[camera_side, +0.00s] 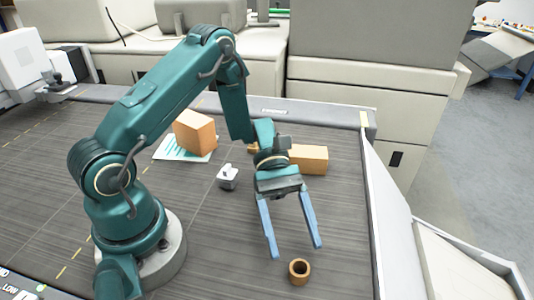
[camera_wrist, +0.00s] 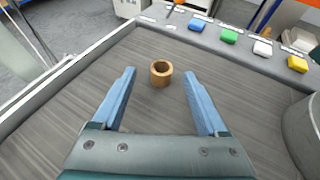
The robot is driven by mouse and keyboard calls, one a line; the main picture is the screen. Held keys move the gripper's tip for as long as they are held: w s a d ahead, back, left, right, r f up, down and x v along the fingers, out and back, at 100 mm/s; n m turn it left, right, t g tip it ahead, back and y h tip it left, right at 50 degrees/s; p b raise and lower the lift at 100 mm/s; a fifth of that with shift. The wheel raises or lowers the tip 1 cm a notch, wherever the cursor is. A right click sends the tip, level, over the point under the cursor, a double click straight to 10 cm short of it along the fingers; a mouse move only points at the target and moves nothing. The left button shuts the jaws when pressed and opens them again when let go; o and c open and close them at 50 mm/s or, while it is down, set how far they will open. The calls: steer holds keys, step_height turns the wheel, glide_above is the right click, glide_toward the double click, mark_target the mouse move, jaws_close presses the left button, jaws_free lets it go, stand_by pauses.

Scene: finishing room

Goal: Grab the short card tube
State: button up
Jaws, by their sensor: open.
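The short card tube (camera_side: 299,272) is a small brown ring-like cylinder standing upright on the grey table, its open end up. In the side view it is near the front edge of the picture. In the wrist view the tube (camera_wrist: 161,73) sits ahead of my fingertips, roughly centred between their lines. My gripper (camera_side: 297,252) is open, with two blue fingers apart and nothing between them. In the wrist view my gripper (camera_wrist: 158,74) shows both fingers on either side, not touching the tube.
An orange-brown box (camera_side: 194,132) stands on a printed sheet (camera_side: 170,151). Another box (camera_side: 309,159) lies behind my gripper. A small grey-white object (camera_side: 228,177) is left of it. A raised light border (camera_side: 377,215) runs along the table's right side. Table around the tube is clear.

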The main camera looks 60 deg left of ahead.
mark_target(302, 278)
steer(key=shift+s+d+f, duration=0.1)
steer(key=shift+s+f, duration=0.05)
steer(key=shift+f, duration=0.05)
steer(key=shift+x, duration=2.4)
jaws_close()
